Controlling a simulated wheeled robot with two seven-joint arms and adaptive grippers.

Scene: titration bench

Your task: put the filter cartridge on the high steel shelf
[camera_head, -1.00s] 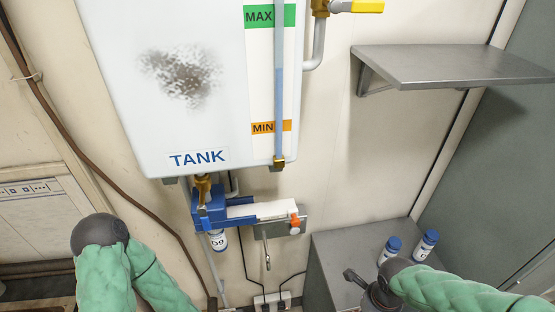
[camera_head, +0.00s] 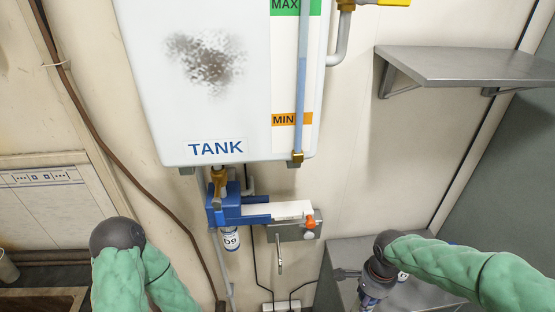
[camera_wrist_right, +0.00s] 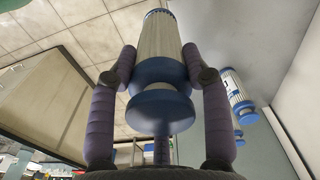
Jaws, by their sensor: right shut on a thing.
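The filter cartridge (camera_wrist_right: 161,38), white and pleated with blue ends, fills the middle of the right wrist view. My right gripper (camera_wrist_right: 159,66) is shut on it, one finger on each side. In the head view my right gripper (camera_head: 371,284) is low at the right, over the grey cabinet, and the cartridge is only partly visible at the bottom edge. The high steel shelf (camera_head: 460,68) is on the wall at upper right, above my right arm. Its visible top is bare. My left arm is at lower left; its gripper does not show.
The cabinet top (camera_head: 341,255) is below the shelf. Other blue-and-white cartridges (camera_wrist_right: 237,92) stand beside my right gripper, mostly hidden by my arm in the head view. The white tank (camera_head: 225,110) and a blue housing (camera_head: 226,208) are on the wall to the left.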

